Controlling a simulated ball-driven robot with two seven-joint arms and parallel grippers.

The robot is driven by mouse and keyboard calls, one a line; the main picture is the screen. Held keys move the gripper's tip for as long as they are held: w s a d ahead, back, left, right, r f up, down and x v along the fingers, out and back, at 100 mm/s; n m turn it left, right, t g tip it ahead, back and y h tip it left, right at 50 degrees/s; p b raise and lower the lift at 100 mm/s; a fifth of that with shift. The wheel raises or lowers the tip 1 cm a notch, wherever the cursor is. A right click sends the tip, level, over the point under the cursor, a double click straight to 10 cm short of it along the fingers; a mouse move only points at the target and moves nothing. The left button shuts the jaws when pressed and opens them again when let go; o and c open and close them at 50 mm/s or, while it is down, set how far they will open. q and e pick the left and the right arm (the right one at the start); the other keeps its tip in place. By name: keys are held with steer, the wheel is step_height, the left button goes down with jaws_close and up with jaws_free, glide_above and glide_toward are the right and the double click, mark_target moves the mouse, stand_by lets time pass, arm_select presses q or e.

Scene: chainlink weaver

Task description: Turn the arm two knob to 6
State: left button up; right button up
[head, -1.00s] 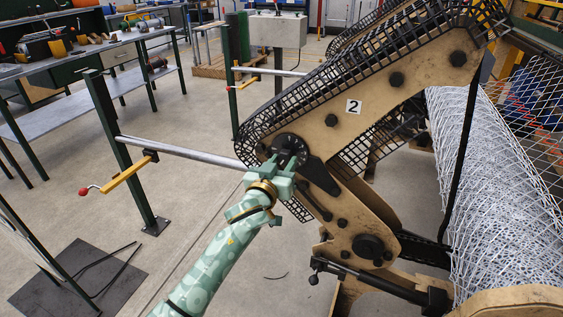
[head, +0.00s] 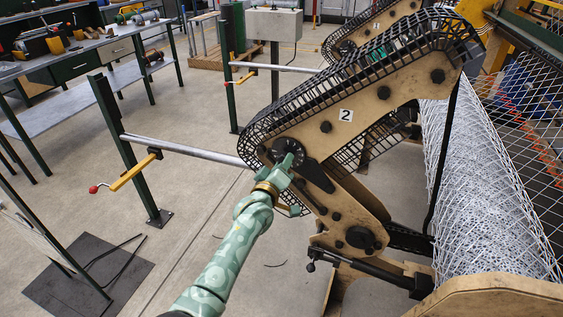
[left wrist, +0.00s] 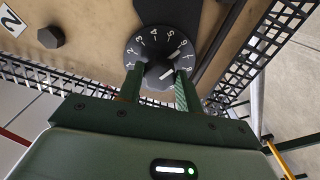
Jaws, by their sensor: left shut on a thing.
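The arm two knob sits on a round black dial (head: 284,146) on the wooden arm marked 2 (head: 345,115). In the left wrist view the dial (left wrist: 143,44) shows white numbers around its rim. The knob (left wrist: 157,75) is at its centre, with a white mark on the upper right side toward the 6 and 7; the exact setting is hard to read. My left gripper (left wrist: 159,88) has a finger on each side of the knob and is shut on it. In the head view the left gripper (head: 287,162) partly covers the dial. My right gripper is not in view.
Black mesh guards (head: 340,75) run along the wooden arm's edges. A metal bar on a green post (head: 125,150) carries a yellow lever left of the dial. A roll of wire mesh (head: 480,190) lies at the right. The floor at lower left is mostly open.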

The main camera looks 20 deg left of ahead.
arm_select(q)
steer(key=shift+n, duration=0.4)
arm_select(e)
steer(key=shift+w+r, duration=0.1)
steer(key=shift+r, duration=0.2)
arm_select(q)
steer(key=o, duration=1)
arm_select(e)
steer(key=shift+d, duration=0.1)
arm_select(q)
steer(key=s+p, duration=0.2)
steer(key=s, duration=0.3)
steer(key=s+p, duration=0.2)
steer(key=s, duration=0.4)
steer(key=s+p, duration=0.2)
steer(key=s, duration=0.3)
steer(key=shift+s+a, duration=0.15)
steer(key=shift+a, duration=0.15)
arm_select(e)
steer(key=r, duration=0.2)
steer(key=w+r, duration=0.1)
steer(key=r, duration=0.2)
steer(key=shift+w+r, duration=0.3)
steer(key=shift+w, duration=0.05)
